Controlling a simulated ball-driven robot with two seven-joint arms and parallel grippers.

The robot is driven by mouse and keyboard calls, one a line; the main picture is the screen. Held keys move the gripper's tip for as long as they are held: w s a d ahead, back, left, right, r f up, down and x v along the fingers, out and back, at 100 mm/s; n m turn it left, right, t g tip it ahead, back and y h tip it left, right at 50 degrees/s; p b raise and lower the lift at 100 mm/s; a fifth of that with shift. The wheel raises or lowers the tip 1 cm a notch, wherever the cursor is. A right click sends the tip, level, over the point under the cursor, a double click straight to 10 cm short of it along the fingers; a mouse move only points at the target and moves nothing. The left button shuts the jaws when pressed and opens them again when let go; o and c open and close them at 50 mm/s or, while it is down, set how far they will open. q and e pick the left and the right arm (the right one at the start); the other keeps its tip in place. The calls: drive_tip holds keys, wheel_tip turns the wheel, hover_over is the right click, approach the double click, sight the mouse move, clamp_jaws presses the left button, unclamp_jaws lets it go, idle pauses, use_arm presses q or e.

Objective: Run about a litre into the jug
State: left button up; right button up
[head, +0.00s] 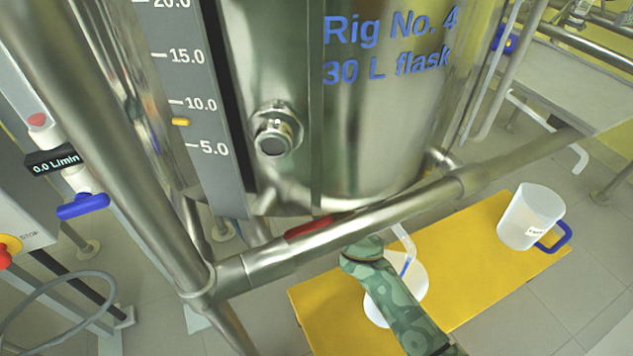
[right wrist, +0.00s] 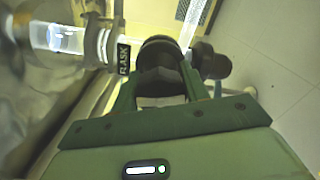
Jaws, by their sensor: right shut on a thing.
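The steel vessel (head: 350,120) marked "Rig No. 4 30 L flask" stands upright. The white jug (head: 526,217) with a blue handle stands at the right end of a yellow platform (head: 460,262). A pale, bent outlet tube (head: 403,240) hangs above a round white container (head: 417,286), partly hidden by my right arm. My right gripper (head: 362,252) is under the flask, its fingertips mostly hidden in the head view. In the right wrist view its green fingers (right wrist: 156,92) are shut on a dark knob (right wrist: 160,52) beside a "FLASK" label (right wrist: 123,55). My left gripper is out of view.
A steel frame bar (head: 350,235) crosses before the flask, with a red handle (head: 307,228) beside it. The yellow pointer (head: 181,122) sits between 5.0 and 10.0 on the scale. A flow display (head: 54,163) reads 0.0 L/min above a blue handle (head: 82,206).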

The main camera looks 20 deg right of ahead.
drive_tip(key=shift+s+f+n, duration=0.1)
drive_tip(key=shift+f+n, duration=0.15)
drive_tip(key=shift+n, duration=0.45)
drive_tip(key=shift+a+n, duration=0.1)
drive_tip(key=shift+n, duration=0.2)
drive_tip(key=o, duration=1)
drive_tip(key=shift+r, duration=0.15)
